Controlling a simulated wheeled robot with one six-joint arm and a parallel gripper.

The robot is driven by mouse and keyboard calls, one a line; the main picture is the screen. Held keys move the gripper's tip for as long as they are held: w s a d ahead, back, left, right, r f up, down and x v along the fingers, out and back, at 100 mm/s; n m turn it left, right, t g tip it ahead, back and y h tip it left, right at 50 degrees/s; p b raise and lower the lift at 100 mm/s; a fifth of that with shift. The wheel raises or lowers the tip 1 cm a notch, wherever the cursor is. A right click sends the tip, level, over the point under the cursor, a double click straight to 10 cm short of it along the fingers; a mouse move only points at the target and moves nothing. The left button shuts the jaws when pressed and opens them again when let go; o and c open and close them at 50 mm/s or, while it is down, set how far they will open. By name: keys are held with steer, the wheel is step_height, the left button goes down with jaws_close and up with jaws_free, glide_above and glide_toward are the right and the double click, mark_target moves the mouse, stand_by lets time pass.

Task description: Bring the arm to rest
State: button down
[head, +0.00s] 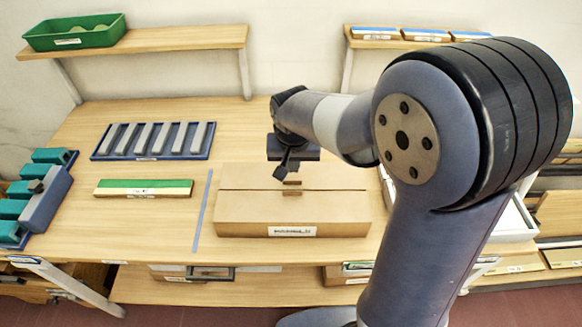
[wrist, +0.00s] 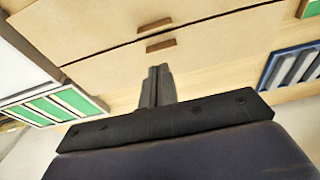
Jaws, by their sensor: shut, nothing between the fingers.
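My arm reaches in from the right of the head view, bent over the wooden table (head: 150,230). My gripper (head: 281,175) points down above a closed brown cardboard box (head: 245,215) with a white label on its front. In the wrist view the two fingers of my gripper (wrist: 155,72) are together with nothing between them. The box (wrist: 100,30) lies beyond the fingertips there, its two small brown tabs just past them. The gripper appears apart from the box, though the exact gap is hard to tell.
A blue tray of grey bars (head: 153,141) and a green-topped block (head: 143,188) lie left of the box. Teal pieces in a holder (head: 45,198) stand at the left edge. A shelf with a green bin (head: 75,32) hangs above. A white tray (head: 515,222) sits partly behind my arm.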

steer(key=v, duration=0.9)
steer(key=shift+s+b, duration=0.4)
steer(key=shift+b, duration=0.05)
steer(key=shift+f, duration=0.1)
steer(key=b, duration=0.1)
glide_above(294, 184)
steer(key=s, duration=0.1)
step_height(294, 184, down, 12)
steer(key=shift+a+f, duration=0.1)
steer(key=shift+b+x, duration=0.65)
steer(key=shift+x, duration=0.15)
steer(key=shift+s+f, duration=0.1)
steer(key=shift+s, duration=0.1)
